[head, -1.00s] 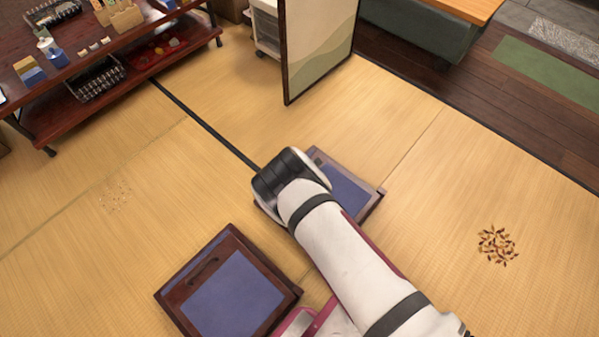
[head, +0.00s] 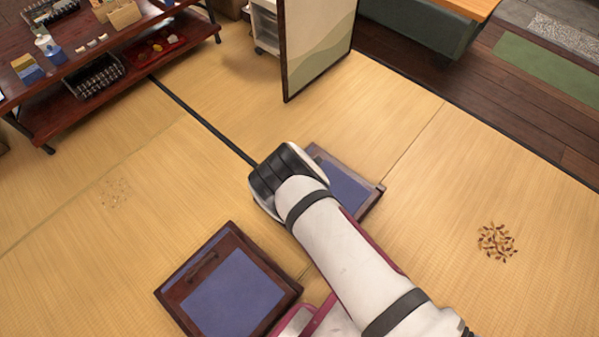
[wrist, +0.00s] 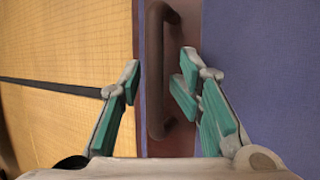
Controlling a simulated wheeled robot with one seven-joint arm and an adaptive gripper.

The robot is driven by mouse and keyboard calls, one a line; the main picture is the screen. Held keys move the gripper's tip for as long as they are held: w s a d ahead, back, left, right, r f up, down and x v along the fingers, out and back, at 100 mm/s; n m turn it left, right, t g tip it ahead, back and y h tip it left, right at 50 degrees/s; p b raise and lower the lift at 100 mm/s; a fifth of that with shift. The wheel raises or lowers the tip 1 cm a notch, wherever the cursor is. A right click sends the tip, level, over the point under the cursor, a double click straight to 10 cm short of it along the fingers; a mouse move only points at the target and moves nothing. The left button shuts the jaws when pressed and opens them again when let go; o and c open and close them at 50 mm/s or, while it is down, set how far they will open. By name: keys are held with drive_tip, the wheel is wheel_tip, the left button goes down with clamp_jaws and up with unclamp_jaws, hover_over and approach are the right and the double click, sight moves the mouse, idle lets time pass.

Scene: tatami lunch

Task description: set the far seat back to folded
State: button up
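The far seat (head: 350,191) is a dark red-brown wooden frame with a blue pad, partly hidden behind my arm in the head view. Its blue pad (wrist: 262,70) fills the right of the wrist view, beside a strip of wood that carries a dark curved handle (wrist: 154,75). My gripper (wrist: 160,80) is open over this strip, with one green-padded finger on each side of the handle. I cannot tell whether either finger touches it. In the head view my wrist hides the gripper and the handle.
A second seat (head: 282,299) with a blue pad and a dark handle lies on the tatami at lower left. A standing screen (head: 318,45) is beyond the far seat. A low shelf table (head: 55,125) holds small goods at upper left.

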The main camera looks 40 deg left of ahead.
drive_tip(key=v, duration=1.1)
drive_tip(key=shift+r, duration=0.2)
drive_tip(key=shift+d+r, duration=0.1)
